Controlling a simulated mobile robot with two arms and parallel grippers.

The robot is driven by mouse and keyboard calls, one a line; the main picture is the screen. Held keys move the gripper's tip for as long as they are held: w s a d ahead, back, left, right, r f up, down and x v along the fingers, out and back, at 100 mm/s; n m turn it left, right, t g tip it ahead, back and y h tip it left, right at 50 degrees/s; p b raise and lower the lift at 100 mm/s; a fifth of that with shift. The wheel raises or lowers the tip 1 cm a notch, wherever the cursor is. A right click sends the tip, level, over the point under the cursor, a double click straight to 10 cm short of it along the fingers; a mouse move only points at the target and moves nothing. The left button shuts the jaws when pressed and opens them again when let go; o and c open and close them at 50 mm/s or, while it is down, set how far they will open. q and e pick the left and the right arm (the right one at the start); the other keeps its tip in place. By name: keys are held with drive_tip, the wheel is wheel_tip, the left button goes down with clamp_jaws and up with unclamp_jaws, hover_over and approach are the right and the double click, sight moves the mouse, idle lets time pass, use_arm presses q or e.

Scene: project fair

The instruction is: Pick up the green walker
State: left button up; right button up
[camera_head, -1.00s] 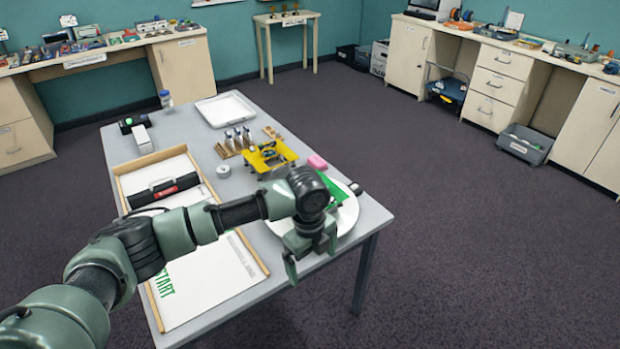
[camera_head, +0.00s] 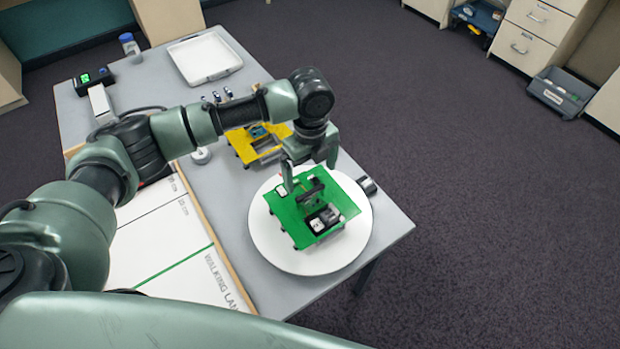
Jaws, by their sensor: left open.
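The green walker (camera_head: 339,195) is a flat green plate with small dark and white parts on top and short dark legs. It sits on a round white plate (camera_head: 275,245) near the table's front right corner. My left gripper (camera_head: 308,186) is open and points down over the walker's back left part, close to it. I cannot tell whether the fingers touch it. Part of the walker's back edge is hidden by the gripper. My right gripper is not in view.
A yellow walker (camera_head: 245,150) stands behind my left forearm. A walking lane board (camera_head: 150,225) lies to the left, and a white tray (camera_head: 205,57) at the back. A small dark cylinder (camera_head: 367,185) lies right of the plate. The table (camera_head: 385,222) ends just beyond it.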

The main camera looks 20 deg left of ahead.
sight(309, 191)
use_arm(q)
drive_tip(key=shift+s+d+f, duration=0.15)
drive_tip(key=shift+s+f, duration=0.4)
drive_tip(key=shift+f, duration=0.2)
drive_tip(key=shift+s+f+p, duration=0.4)
drive_tip(key=shift+f+p, duration=0.45)
wheel_tip(309, 191, down, 3)
drive_tip(key=shift+w+p, duration=0.1)
drive_tip(key=shift+p, duration=0.3)
drive_tip(key=shift+w+f, duration=0.1)
drive_tip(key=shift+f, duration=0.45)
drive_tip(key=c, duration=1.4)
drive_tip(key=shift+r, duration=0.1)
drive_tip(key=shift+c, duration=0.5)
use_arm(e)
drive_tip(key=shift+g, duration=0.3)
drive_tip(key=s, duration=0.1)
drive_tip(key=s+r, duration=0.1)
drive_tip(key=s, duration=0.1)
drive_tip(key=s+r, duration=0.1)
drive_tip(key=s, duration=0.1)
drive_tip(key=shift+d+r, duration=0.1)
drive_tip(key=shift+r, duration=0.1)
use_arm(q)
drive_tip(key=shift+r, duration=0.1)
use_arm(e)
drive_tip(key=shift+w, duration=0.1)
